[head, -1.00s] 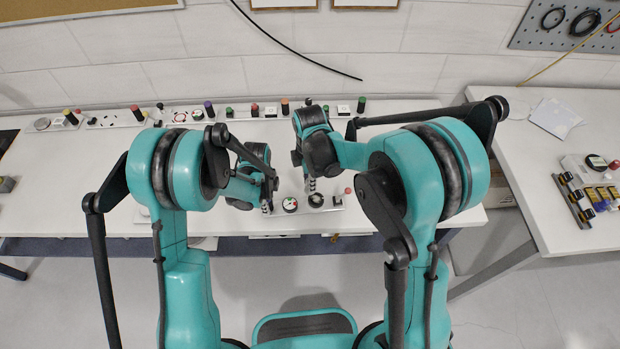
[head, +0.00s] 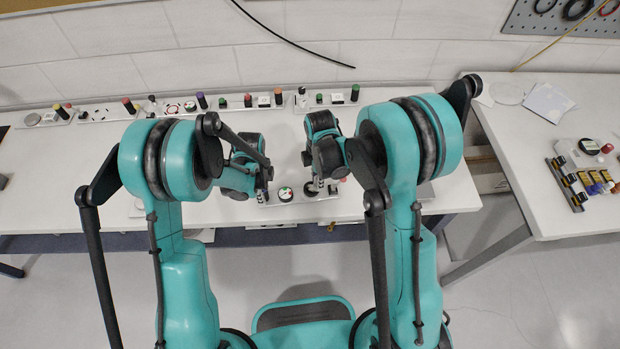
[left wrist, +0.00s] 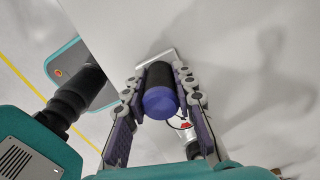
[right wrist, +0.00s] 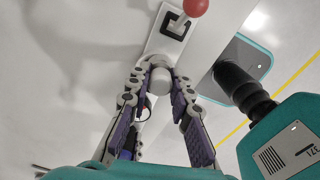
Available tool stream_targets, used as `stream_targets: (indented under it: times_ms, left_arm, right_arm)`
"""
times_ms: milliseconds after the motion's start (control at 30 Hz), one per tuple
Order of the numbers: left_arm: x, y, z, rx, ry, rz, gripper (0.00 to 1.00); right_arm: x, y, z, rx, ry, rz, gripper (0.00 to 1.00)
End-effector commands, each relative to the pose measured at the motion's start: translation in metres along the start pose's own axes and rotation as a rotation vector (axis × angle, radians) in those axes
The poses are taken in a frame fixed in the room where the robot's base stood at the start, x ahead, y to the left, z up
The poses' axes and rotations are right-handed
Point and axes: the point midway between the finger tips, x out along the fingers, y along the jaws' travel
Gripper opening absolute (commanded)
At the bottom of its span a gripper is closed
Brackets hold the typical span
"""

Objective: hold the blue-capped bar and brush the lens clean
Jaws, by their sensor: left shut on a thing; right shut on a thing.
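My left gripper (head: 263,193) is shut on the blue-capped bar (left wrist: 160,98), a dark cylinder with a blue end, at the left end of the white fixture plate (head: 268,203). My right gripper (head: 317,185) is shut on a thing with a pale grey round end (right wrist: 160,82). I take it for the brush, but its far end is hidden. In the head view a dark round ring, probably the lens (head: 310,190), sits on the plate beside the right fingertips. I cannot tell whether they touch.
A round dial (head: 285,193) sits on the plate between the grippers. A red ball knob (right wrist: 195,7) stands at the plate's right end. Strips of coloured cylinders line the back of the table. The table's front is mostly clear.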

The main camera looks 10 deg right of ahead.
Motion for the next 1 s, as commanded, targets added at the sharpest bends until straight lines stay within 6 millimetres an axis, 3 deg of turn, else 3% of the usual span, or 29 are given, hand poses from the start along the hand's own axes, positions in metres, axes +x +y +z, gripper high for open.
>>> stream_targets:
  times_ms: [433,567,1000]
  left_arm:
    - [0.0,0.0,0.0,0.0,0.0,0.0,0.0]
    - [0.0,0.0,0.0,0.0,0.0,0.0,0.0]
    - [0.0,0.0,0.0,-0.001,0.0,0.0,0.0]
  right_arm:
    - [-0.001,0.008,-0.042,-0.002,0.0,0.0,0.0]
    - [-0.023,0.007,-0.04,0.0,0.0,0.0,0.0]
    - [-0.06,0.007,-0.04,0.0,0.0,0.0,0.0]
